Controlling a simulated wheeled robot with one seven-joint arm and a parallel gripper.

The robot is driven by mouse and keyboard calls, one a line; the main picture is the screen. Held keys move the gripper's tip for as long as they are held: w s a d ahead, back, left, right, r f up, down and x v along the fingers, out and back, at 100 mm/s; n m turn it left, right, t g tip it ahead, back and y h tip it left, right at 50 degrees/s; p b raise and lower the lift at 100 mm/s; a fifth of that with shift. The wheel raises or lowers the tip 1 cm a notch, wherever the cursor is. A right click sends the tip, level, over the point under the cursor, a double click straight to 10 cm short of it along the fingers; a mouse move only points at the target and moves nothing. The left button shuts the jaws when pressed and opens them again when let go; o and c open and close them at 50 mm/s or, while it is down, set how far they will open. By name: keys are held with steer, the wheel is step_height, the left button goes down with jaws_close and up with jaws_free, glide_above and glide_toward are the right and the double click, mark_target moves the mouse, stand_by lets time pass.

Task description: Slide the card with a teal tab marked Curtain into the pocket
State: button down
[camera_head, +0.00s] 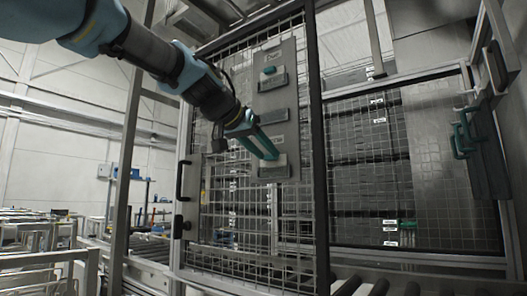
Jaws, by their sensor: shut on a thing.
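A tall grey board (292,98) hangs on a mesh door and carries three pockets, one above another. The top pocket (273,82) has a card with a small teal tab (269,71) showing above it. The middle pocket (273,117) shows no card. My gripper (272,156) reaches in from the upper left, its teal fingers shut on a pale card (279,160) right at the bottom pocket (273,173). The fingers cover part of this card. I cannot tell its tab or wording, or how deep it sits.
The mesh door (225,190) has a black handle (181,181) on its left side. A second mesh panel (420,165) stands to the right, with teal handles (461,130) beyond it. Rollers (365,287) run along the bottom.

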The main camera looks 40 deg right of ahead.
steer(key=shift+c, duration=1.8)
jaws_free()
steer(key=b+v, duration=0.2)
steer(key=v, duration=0.9)
